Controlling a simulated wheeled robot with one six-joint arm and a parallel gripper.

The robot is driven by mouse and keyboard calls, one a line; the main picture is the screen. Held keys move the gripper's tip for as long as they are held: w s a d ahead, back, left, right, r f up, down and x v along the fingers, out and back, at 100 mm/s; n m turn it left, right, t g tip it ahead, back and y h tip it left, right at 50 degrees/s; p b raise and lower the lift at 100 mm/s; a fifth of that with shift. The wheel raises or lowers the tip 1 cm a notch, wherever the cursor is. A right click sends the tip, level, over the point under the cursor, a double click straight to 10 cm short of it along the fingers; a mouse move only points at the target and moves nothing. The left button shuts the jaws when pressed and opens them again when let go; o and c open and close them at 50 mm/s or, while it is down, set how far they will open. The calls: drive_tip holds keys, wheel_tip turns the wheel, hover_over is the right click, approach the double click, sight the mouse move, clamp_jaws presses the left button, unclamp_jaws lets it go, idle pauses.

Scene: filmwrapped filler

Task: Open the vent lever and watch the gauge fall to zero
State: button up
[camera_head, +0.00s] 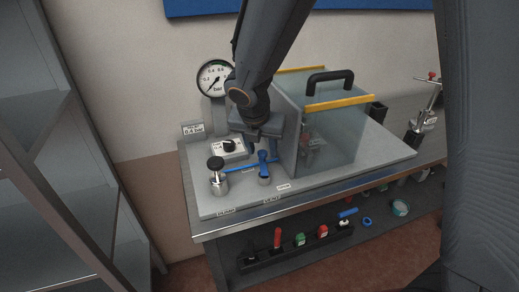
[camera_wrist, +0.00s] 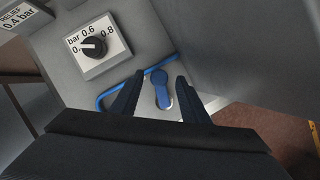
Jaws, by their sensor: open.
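The vent lever (camera_head: 263,158) appears to be the short blue handle near the front of the grey bench plate; in the wrist view the blue lever (camera_wrist: 161,88) lies between my fingers. My gripper (camera_head: 262,139) is above it, and in the wrist view my gripper (camera_wrist: 160,77) is open, with one dark finger on each side of the lever. I cannot tell whether either finger touches it. The round gauge (camera_head: 214,78), marked in bar, stands at the back left. Its dark needle seems to point to the lower left, but the exact reading is too small to tell.
A dial panel (camera_head: 229,148) and a black-knobbed metal fitting (camera_head: 217,176) stand left of the lever. A clear chamber (camera_head: 340,132) with yellow edges stands right. A blue tube (camera_wrist: 112,92) runs by the lever. A grey shelf rack (camera_head: 50,120) is at left.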

drive_tip(key=shift+w+f, duration=0.1)
drive_tip(key=shift+f, duration=0.2)
